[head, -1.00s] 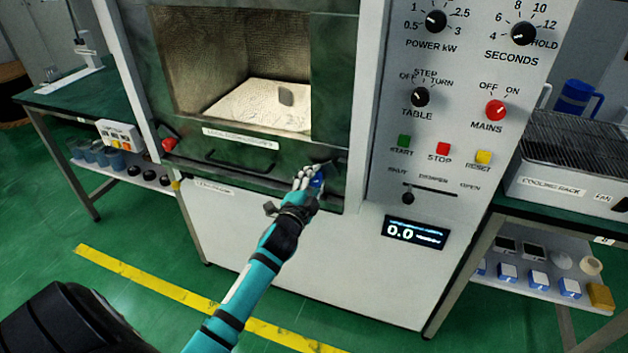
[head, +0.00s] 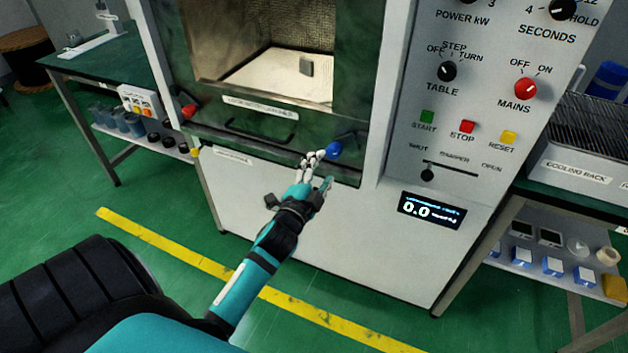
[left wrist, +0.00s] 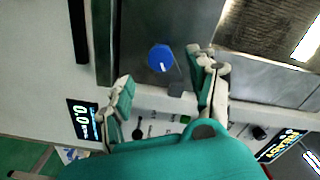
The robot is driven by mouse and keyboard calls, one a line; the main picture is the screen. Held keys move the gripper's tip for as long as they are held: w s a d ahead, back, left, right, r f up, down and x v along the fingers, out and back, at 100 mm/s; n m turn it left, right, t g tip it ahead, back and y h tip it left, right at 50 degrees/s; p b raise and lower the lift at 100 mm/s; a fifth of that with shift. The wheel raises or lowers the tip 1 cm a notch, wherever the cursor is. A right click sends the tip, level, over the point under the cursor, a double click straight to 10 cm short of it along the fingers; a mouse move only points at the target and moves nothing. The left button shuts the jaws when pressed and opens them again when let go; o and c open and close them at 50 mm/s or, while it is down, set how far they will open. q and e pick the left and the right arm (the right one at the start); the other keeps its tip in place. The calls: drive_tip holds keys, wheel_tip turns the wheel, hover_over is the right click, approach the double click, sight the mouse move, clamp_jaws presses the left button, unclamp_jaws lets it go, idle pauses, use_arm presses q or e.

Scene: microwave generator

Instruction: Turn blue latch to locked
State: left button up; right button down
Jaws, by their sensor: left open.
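The blue latch (head: 334,150) is a round blue knob at the lower right corner of the microwave door (head: 222,112). It also shows in the left wrist view (left wrist: 161,58), with a dark grey piece beside it. My left gripper (head: 319,169) is open and empty just below and left of the knob in the head view. In the left wrist view its two fingers (left wrist: 163,95) are spread, with the knob beyond them and apart from them. A red latch (head: 189,111) sits at the lower left of the door. My right gripper is not seen.
The control panel (head: 470,107) with knobs and buttons is right of the door, above a lit display (head: 432,209). A door handle bar (head: 258,131) runs left of the blue latch. Side tables stand left and right. The green floor in front has a yellow stripe (head: 200,262).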

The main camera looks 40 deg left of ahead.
use_arm(q)
drive_tip(key=v, duration=0.4)
drive_tip(key=shift+s, duration=0.15)
drive_tip(key=shift+f, duration=0.1)
